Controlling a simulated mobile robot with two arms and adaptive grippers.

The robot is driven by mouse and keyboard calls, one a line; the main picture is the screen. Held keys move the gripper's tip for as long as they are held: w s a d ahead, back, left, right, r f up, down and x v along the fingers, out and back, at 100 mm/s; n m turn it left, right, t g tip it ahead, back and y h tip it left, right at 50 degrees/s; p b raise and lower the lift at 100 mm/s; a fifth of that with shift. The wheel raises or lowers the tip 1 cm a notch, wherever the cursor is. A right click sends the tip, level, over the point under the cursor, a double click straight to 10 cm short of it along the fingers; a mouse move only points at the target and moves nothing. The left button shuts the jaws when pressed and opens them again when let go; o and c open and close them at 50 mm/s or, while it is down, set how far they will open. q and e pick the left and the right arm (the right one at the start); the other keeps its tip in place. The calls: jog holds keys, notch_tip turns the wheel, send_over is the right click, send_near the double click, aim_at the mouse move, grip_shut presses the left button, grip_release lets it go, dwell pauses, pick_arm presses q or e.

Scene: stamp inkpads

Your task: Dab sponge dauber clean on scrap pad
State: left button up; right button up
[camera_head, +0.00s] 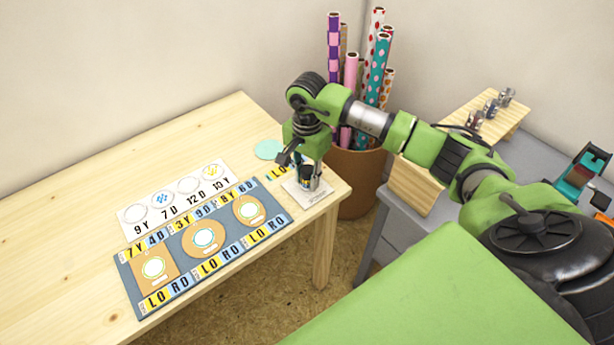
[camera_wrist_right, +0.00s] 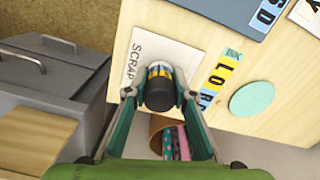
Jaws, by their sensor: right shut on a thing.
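The scrap pad is a white sheet (camera_head: 312,196) at the right front corner of the wooden table. It also shows in the right wrist view, where the white sheet (camera_wrist_right: 150,52) bears the word SCRAP. My right gripper (camera_head: 306,172) is shut on the sponge dauber, a dark cylinder with a patterned band, which shows in the right wrist view (camera_wrist_right: 159,88). The dauber is over the pad, roughly upright; I cannot tell whether its lower end touches the sheet. My left gripper is not in view.
A blue board (camera_head: 180,258) with tags and letter strips lies left of the pad. A white card (camera_head: 150,202) with several circles is behind it. A pale green disc (camera_head: 269,149) lies behind the pad. A bin (camera_head: 352,190) of rolls stands beyond the table edge. The table's left is clear.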

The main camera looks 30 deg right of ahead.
aim_at(307, 169)
jog(key=shift+r, duration=0.1)
dwell(0.6)
jog(key=shift+r, duration=0.45)
jog(key=shift+p, duration=0.3)
jog(key=shift+r+p, duration=1.25)
jog(key=shift+r, duration=1.05)
